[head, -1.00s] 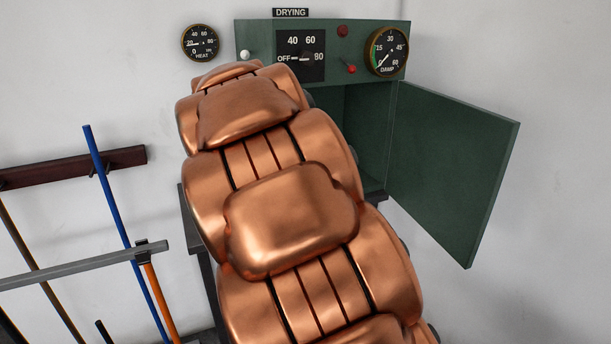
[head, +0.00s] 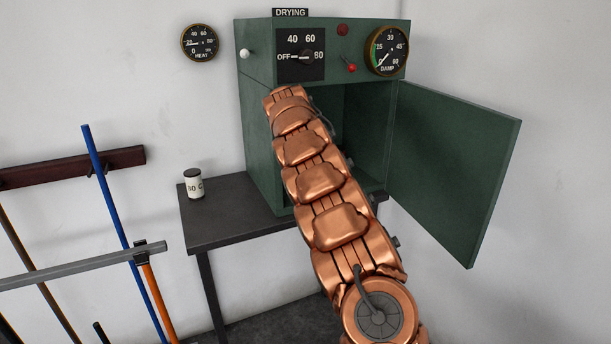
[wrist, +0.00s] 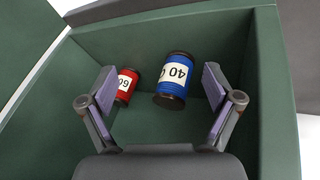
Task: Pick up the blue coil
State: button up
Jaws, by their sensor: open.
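The blue coil (wrist: 174,80) lies inside the green drying cabinet in the wrist view, with dark ends and a white label reading 40. My gripper (wrist: 161,95) is open, with its two fingers apart on either side of the view. The blue coil shows between the fingers, a little beyond them and nearer the right one; nothing is held. In the head view my copper arm reaches into the open cabinet (head: 258,125). The coil and my gripper are hidden there.
A smaller red coil (wrist: 126,86), labelled 60, lies left of the blue one, close to my left finger. The cabinet door (head: 455,170) stands open to the right.

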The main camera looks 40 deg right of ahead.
jog(key=w+d+t+y+p, duration=0.2)
jog(key=w+d+t+p, duration=0.2)
jog(key=w+d+p, duration=0.15)
jog(key=shift+n, duration=0.4)
jog(key=shift+w+a+p+x, duration=0.15)
jog(key=shift+p+x, duration=0.45)
jog(key=shift+x, duration=0.65)
jog(key=shift+a+p+x, duration=0.15)
jog(key=shift+p+x, duration=0.45)
jog(key=shift+x, duration=0.65)
jog(key=shift+w+a+p+x, duration=0.15)
jog(key=shift+p+x, duration=0.45)
jog(key=shift+x, duration=0.6)
jog(key=c, duration=1.6)
jog(key=shift+s, duration=0.1)
jog(key=shift+c, duration=0.2)
